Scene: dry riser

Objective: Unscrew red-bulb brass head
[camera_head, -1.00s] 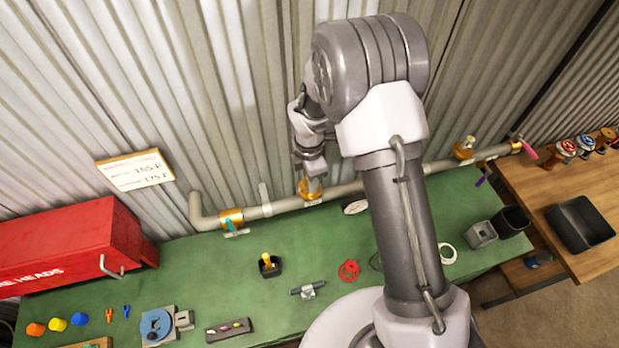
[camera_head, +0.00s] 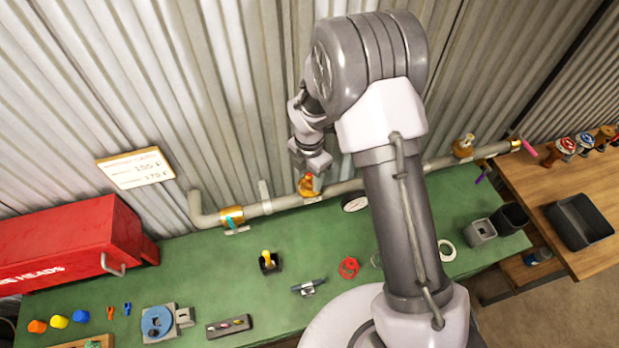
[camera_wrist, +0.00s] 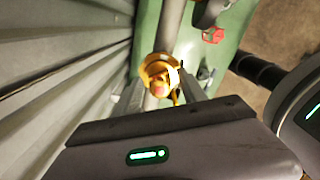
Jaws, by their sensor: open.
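The brass head (camera_wrist: 156,72) with a pinkish-red bulb (camera_wrist: 160,90) sits on the grey pipe (camera_wrist: 172,30) in the wrist view. In the head view the brass head (camera_head: 307,185) stands on the pipe along the wall, just below my gripper (camera_head: 316,170). In the wrist view my gripper (camera_wrist: 160,92) is open, with one finger to each side of the head. Whether a finger touches the head cannot be told. The head's lower thread is hidden.
Another brass fitting (camera_head: 463,147) stands further right on the pipe. A round gauge (camera_head: 355,202) lies close by on the green bench (camera_head: 210,270). The corrugated wall (camera_head: 240,90) rises close behind the pipe.

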